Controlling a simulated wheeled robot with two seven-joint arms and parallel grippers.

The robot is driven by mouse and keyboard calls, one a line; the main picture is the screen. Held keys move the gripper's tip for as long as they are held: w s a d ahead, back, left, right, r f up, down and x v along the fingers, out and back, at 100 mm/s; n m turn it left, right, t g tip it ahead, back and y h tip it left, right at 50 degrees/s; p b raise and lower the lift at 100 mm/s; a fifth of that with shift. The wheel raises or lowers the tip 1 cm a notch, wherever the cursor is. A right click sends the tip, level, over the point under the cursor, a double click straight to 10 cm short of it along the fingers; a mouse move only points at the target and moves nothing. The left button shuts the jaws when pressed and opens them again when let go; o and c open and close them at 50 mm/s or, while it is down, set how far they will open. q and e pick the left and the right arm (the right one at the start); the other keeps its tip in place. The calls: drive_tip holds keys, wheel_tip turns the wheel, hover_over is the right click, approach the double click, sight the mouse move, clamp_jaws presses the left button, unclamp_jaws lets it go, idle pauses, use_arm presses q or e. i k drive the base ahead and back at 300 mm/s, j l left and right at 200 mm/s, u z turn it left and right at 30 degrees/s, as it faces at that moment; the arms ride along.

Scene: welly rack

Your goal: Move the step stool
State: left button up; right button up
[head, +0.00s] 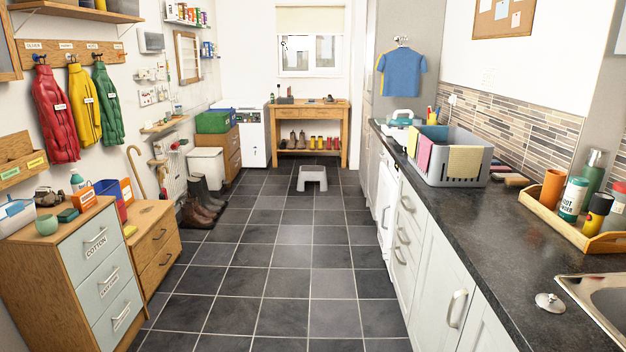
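A small grey step stool (312,178) stands upright on the dark tiled floor, towards the far end of the room. It is a little in front of the wooden bench at the back wall and slightly right of the aisle's middle. Nothing rests on its top that I can see. Neither of my grippers shows in the head view.
The tiled floor (285,255) between me and the stool is clear. Brown boots (198,212) stand along the left wall. Drawer units (100,265) line the near left, and a dark worktop (470,220) over cupboards runs along the right. A wooden bench (311,112) holds wellies below.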

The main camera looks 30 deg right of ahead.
sight(312, 178)
drive_tip(key=i+l+z, duration=0.35)
drive_tip(key=i, duration=0.15)
drive_tip(key=i+l+z, duration=0.2)
drive_tip(key=i+z, duration=0.15)
drive_tip(key=i, duration=0.2)
drive_tip(key=i+z, duration=0.35)
drive_tip(key=i, duration=2.5)
drive_tip(key=i+l, duration=0.1)
drive_tip(key=i, duration=1.05)
drive_tip(key=i+u, duration=0.1)
drive_tip(key=i, duration=1)
drive_tip(key=i+l, duration=0.1)
drive_tip(key=i, duration=1.05)
drive_tip(key=i+l, duration=0.15)
drive_tip(key=i, duration=1)
